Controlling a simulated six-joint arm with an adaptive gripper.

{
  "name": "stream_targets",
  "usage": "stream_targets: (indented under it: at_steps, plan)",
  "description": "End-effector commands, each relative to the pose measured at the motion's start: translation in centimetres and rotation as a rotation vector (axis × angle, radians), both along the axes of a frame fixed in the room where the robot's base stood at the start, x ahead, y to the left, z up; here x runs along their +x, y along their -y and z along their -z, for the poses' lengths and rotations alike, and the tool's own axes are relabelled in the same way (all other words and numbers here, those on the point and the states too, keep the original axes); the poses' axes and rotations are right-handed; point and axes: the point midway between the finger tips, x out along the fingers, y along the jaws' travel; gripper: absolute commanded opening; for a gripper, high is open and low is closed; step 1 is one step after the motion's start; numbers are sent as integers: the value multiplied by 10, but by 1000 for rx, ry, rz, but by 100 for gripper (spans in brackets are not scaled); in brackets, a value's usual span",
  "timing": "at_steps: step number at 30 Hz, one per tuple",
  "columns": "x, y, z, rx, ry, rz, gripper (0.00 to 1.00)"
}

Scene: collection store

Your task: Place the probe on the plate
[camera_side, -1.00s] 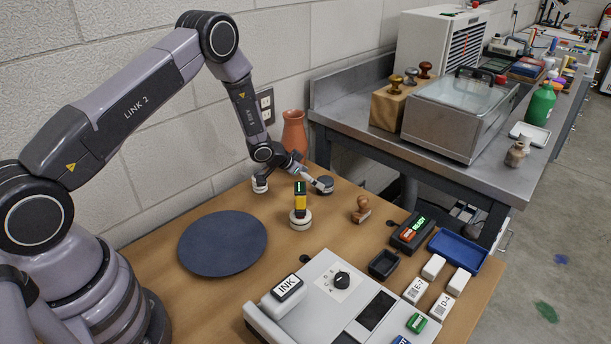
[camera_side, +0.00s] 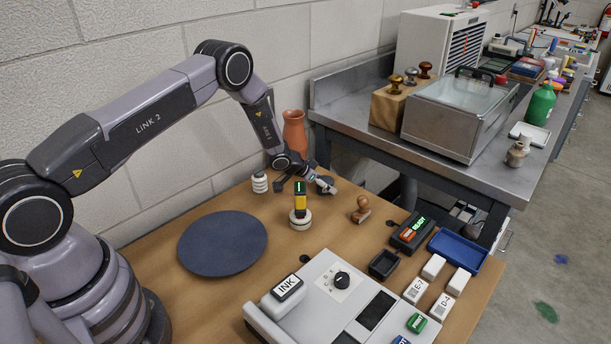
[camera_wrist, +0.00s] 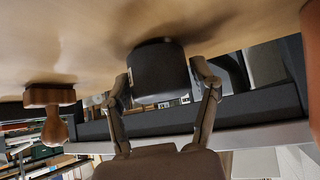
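The plate, a dark blue round disc (camera_side: 222,256), lies flat on the wooden table at left of centre, with nothing on it. I cannot tell for sure which thing is the probe; a yellow and black device with a green display (camera_side: 300,201) stands upright on a round white base between plate and stamp. My gripper (camera_side: 324,184) is low at the table's back edge, beyond that device. In the wrist view my gripper (camera_wrist: 161,74) has its fingers apart, one on each side of a dark rounded block (camera_wrist: 158,76). A gap shows at the right finger; contact at the left is unclear.
A ribbed white piece (camera_side: 260,182) and a terracotta vase (camera_side: 294,132) stand near the wall. A wooden stamp (camera_side: 361,209) is right of my gripper; it also shows in the wrist view (camera_wrist: 50,108). A grey ink machine (camera_side: 330,300) fills the front.

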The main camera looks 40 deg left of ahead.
Motion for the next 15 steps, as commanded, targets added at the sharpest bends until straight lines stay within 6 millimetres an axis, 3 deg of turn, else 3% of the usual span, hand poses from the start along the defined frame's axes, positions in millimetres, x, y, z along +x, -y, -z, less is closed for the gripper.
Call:
stream_targets:
  at_steps: [1, 9, 15]
  plan:
    - [0, 0, 0, 0, 0, 0, 50]
    - [0, 0, 0, 0, 0, 0, 15]
    - [0, 0, -1, 0, 1, 0, 14]
